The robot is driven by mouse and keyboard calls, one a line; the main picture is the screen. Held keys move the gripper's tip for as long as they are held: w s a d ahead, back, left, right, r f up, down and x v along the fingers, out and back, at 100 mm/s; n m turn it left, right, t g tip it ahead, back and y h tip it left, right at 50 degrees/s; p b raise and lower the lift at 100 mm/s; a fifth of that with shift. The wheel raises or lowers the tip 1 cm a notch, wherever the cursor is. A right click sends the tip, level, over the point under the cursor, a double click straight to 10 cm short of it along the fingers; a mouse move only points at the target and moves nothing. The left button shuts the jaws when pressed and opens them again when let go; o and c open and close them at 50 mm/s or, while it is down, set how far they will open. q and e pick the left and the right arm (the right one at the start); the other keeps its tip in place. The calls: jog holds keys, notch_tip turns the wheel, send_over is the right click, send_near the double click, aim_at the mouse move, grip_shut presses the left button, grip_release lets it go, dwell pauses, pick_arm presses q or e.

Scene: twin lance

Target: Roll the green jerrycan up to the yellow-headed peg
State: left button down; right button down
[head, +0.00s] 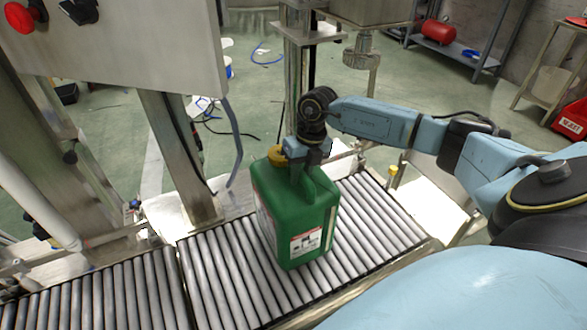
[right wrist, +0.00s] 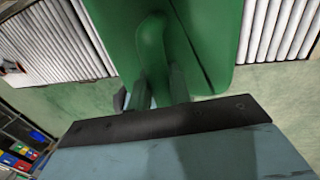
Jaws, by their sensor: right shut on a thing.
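The green jerrycan (head: 295,215) stands upright on the roller conveyor (head: 375,225) in the head view. It has a yellow-brown cap and a white label low on its front. My right gripper (head: 307,155) comes down from above and is shut on the jerrycan's top handle. In the right wrist view the fingers (right wrist: 160,90) close around the green handle (right wrist: 151,45). A small yellow-headed peg (head: 392,172) stands at the far right edge of the conveyor, to the right of the jerrycan and apart from it. My left gripper is not in view.
A steel panel with a red button (head: 19,17) stands at the upper left. A steel post (head: 180,150) rises behind the conveyor. The rollers between the jerrycan and the conveyor's right end are clear. More rollers (head: 100,305) continue left.

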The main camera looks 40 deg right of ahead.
jog(key=s+d+b, duration=0.1)
jog(key=s+d, duration=0.1)
jog(key=d, duration=0.8)
jog(key=shift+s, duration=0.25)
dwell(0.4)
jog(key=shift+f, duration=0.1)
